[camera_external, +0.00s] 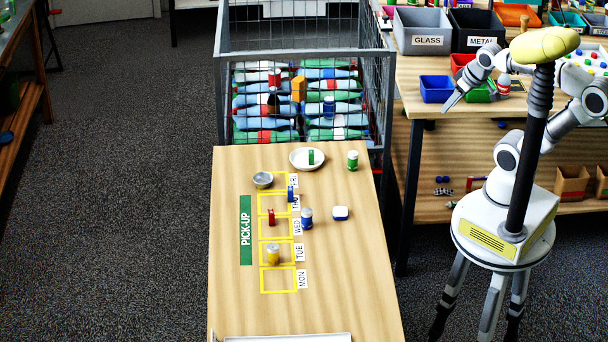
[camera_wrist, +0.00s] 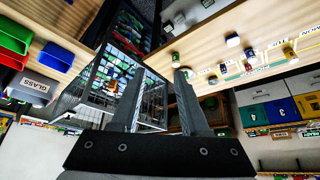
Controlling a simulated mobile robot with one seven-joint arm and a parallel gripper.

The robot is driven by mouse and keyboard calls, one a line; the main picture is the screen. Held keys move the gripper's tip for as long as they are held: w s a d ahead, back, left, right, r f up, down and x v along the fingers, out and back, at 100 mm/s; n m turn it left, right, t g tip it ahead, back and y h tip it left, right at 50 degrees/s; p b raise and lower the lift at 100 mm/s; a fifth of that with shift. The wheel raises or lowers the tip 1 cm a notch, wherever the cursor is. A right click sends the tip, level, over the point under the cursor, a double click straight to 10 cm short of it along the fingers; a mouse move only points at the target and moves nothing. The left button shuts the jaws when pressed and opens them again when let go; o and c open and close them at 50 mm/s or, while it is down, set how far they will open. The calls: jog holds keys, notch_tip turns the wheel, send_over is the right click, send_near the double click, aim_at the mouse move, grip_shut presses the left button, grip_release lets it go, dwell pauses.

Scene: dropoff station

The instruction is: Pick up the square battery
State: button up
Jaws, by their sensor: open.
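My gripper (camera_wrist: 160,76) shows in the wrist view with its two grey fingers apart and nothing between them. It is well away from the pick-up table (camera_external: 340,290). I cannot tell for certain which item is the square battery. A rounded white-and-blue block (camera_external: 340,213) lies at the table's right; it also shows in the wrist view (camera_wrist: 233,40). Small upright block-shaped pieces stand nearby: a blue one (camera_external: 291,194), a red one (camera_external: 271,217) and a green one (camera_external: 310,157) on a white plate (camera_external: 294,162).
A shelf bench (camera_external: 410,95) with bins stands right. Grey floor is open at left.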

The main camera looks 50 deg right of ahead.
jog(key=o, duration=0.4)
jog(key=shift+c, duration=0.2)
jog(key=shift+w, duration=0.15)
jog(key=n+g+y+b, duration=0.2)
jog(key=n+y+b, duration=0.1)
jog(key=n+b, duration=0.4)
send_over(291, 187)
jog(key=s+d+p, duration=0.1)
jog(key=s+d, duration=0.3)
jog(key=s, duration=0.2)
notch_tip(291, 187, down, 13)
jog(key=n, duration=0.1)
jog(key=x, duration=1.1)
jog(key=shift+w+d+f+b, duration=0.1)
jog(key=shift+w+f+b, duration=0.1)
jog(key=shift+f+b, duration=0.15)
jog(key=shift+w+x, duration=0.2)
jog(key=shift+x, duration=2.75)
